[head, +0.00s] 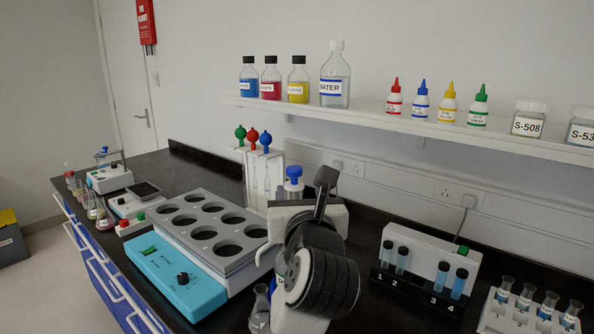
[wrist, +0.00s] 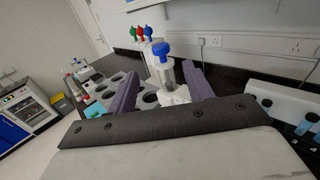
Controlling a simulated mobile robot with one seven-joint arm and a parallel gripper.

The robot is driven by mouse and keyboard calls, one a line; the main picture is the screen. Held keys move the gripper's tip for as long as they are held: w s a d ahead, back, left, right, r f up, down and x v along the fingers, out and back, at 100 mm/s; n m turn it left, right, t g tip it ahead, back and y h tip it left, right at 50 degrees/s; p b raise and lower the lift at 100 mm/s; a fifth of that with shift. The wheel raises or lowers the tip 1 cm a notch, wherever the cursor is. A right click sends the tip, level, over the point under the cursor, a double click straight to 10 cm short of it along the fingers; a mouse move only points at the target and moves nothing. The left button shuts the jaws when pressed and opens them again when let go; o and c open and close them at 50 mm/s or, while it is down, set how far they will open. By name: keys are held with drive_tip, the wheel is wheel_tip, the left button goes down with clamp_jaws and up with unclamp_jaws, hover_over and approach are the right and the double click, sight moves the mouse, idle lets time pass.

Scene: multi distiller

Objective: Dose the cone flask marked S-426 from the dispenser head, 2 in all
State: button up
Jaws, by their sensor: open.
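A dispenser head with a blue knob and a clear barrel (head: 293,186) stands upright behind my arm in the head view. In the wrist view the dispenser head (wrist: 161,52) shows ahead, between the two fingers of my gripper (wrist: 160,70). The fingers are spread and touch nothing that I can see. A clear cone flask (head: 261,308) stands at the bottom of the head view, partly hidden by my arm. Several small flasks (head: 103,214) stand near the left bench edge. I cannot read S-426 on any flask. The dispenser's lower part is hidden by my arm.
A heating block with round wells (head: 205,262) and a blue control box (head: 160,280) stand left of my arm. A pipette rack (head: 264,180) is behind. A tube rack (head: 425,280) and a vial rack (head: 525,322) stand right. A bottle shelf (head: 400,122) runs above.

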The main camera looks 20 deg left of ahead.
sight(294, 167)
drive_tip(key=p+x, duration=0.4)
drive_tip(key=x, duration=0.9)
drive_tip(key=shift+w+a+f, duration=0.1)
drive_tip(key=shift+w, duration=0.05)
clamp_jaws()
